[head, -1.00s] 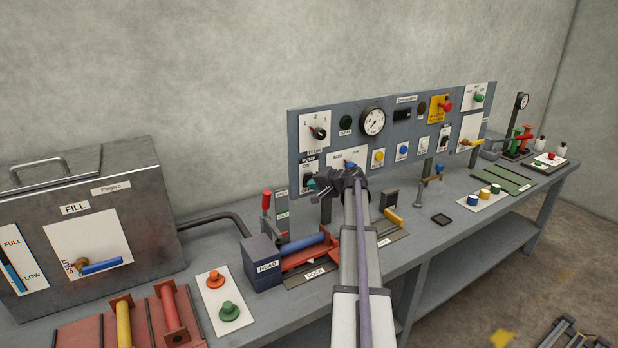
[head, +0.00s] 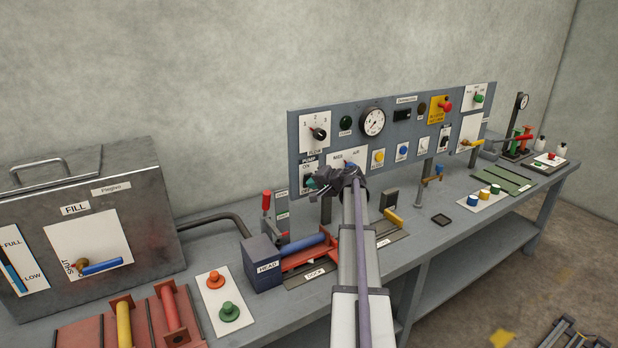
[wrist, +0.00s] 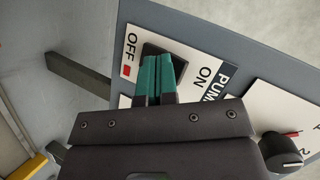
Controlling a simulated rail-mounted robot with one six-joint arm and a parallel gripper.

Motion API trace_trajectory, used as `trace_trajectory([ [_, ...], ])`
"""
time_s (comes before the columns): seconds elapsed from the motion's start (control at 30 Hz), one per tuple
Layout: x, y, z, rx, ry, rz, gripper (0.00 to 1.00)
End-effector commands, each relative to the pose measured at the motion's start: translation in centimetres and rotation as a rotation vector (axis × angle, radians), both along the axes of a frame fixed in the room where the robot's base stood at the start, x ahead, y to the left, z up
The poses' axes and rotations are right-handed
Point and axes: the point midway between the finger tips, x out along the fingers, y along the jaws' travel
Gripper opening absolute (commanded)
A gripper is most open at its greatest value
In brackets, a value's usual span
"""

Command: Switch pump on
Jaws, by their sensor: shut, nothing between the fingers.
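The pump plate (head: 308,161) is a white plate at the lower left of the upright grey panel, marked PUMP and ON. In the wrist view the plate (wrist: 201,58) shows OFF with a red mark at one end and ON towards the other. Its black switch (wrist: 151,48) sits between them and is partly hidden behind my fingers. My gripper (wrist: 161,58) has its teal fingers shut together with nothing between them, the tips at the switch. I cannot tell whether they touch it, nor its position. In the head view my gripper (head: 313,183) covers the plate's lower part.
A red-handled lever (head: 266,201) stands on the bench to the lower left. A round gauge (head: 372,121) is farther right.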

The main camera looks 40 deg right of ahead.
Motion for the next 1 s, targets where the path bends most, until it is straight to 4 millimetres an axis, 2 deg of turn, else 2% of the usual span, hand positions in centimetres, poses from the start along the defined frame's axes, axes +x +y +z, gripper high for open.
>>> trace_trajectory([
  [1.0,0.85,-0.17,0.29,0.000,0.000,0.001,0.00],
])
